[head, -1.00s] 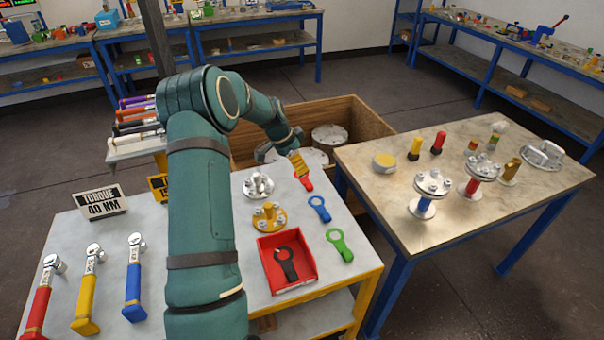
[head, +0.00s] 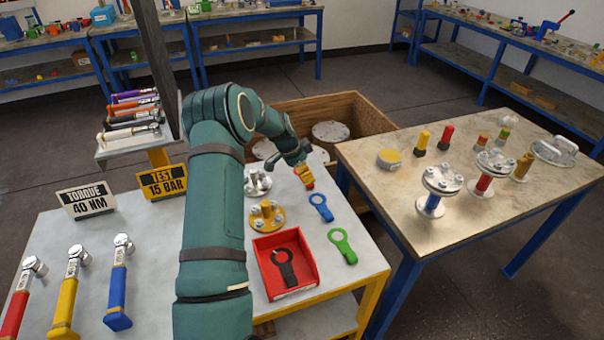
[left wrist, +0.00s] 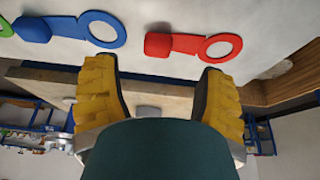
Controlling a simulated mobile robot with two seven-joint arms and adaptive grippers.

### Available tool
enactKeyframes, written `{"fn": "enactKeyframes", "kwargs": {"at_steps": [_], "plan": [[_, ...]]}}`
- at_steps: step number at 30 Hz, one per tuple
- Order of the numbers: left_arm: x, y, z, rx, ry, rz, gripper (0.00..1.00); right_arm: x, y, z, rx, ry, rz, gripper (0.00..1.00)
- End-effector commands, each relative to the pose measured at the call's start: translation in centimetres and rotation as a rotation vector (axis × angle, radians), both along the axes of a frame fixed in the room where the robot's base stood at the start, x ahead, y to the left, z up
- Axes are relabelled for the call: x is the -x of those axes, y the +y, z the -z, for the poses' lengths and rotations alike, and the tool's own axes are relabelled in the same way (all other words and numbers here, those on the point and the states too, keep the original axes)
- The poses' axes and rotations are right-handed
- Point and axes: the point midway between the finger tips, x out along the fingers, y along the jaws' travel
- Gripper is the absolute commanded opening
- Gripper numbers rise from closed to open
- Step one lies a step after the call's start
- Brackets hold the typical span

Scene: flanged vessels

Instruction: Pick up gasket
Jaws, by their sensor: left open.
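Several flat tabbed ring gaskets lie on the grey table at front. A red gasket (left wrist: 180,44) lies flat in the left wrist view, just beyond the fingertips. A blue gasket (head: 326,214) lies nearer the front in the head view, and its tab shows in the left wrist view (left wrist: 35,30). A green gasket (head: 349,257) lies further front. A black gasket (head: 288,275) lies in a red tray (head: 309,265). My left gripper (head: 304,176), with yellow fingers, is open and empty close to the red gasket, which it mostly hides in the head view. My right gripper is out of view.
A yellow flange (head: 268,226) with bolts and a metal flange (head: 258,188) stand beside the arm. A wooden crate (head: 375,122) stands behind the table. A second table (head: 385,190) at right bears flanged vessels. Torque wrenches lie at the left front.

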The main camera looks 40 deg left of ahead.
Motion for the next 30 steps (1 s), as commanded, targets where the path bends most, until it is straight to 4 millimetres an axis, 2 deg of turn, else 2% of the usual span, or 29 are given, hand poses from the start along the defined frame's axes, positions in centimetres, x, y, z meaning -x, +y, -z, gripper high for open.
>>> {"fn": "enactKeyframes", "kwargs": {"at_steps": [5,14,21,22,27,30], "plan": [[-0.3,-0.3,1.0,0.0,0.001,0.001,0.71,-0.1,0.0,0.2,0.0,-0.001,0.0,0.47],[-1.7,-1.3,4.6,0.001,0.0,0.0,0.71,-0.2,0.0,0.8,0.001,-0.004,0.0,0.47],[-1.8,-1.3,4.8,0.0,0.0,0.0,0.71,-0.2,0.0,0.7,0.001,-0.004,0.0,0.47],[-1.8,-1.3,4.8,0.0,0.0,0.0,0.69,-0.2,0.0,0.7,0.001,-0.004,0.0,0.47],[-1.8,-1.3,4.8,0.0,0.0,0.0,0.1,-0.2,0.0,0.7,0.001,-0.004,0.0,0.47],[-1.8,-1.3,4.8,0.0,0.0,0.0,0.09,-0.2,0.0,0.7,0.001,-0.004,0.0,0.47]]}}
